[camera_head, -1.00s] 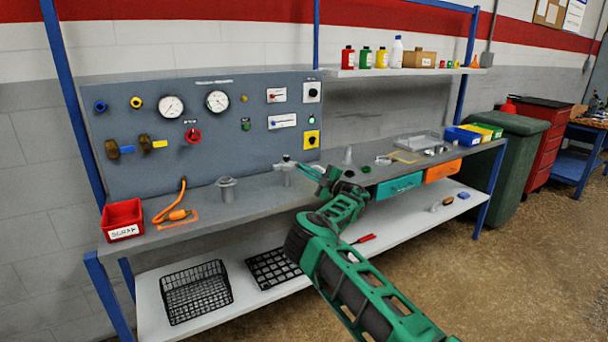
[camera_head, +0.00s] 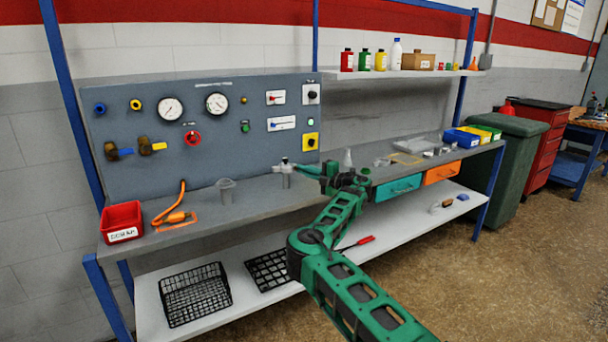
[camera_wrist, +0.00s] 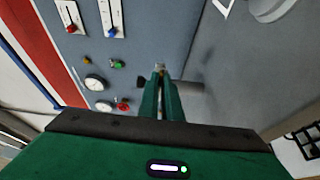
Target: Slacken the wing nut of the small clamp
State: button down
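The small clamp (camera_head: 285,161) is at the top of a short metal post on the bench, in front of the gauge panel. It is small and partly hidden in the head view. My gripper (camera_head: 299,167) reaches it from the right. In the wrist view my gripper (camera_wrist: 161,75) has its two green fingers close together. A small brassy piece, seemingly the wing nut (camera_wrist: 160,67), shows between the fingertips. The grey post (camera_wrist: 191,87) lies just right of the fingers there, with a dark knob-like piece at left. The fingers hide most of the nut.
A gauge panel (camera_head: 210,125) stands behind the clamp. A white cone-shaped piece (camera_head: 347,158) is to the right. The bench front between cup and post is clear.

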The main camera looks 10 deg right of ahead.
jog(key=shift+a+f, duration=0.1)
jog(key=shift+f, duration=0.1)
jog(key=c, duration=2.2)
grip_release()
jog(key=shift+r, duration=0.1)
jog(key=v, duration=1)
jog(key=shift+s+d, duration=0.15)
jog(key=shift+d, duration=0.2)
jog(key=shift+d, duration=0.1)
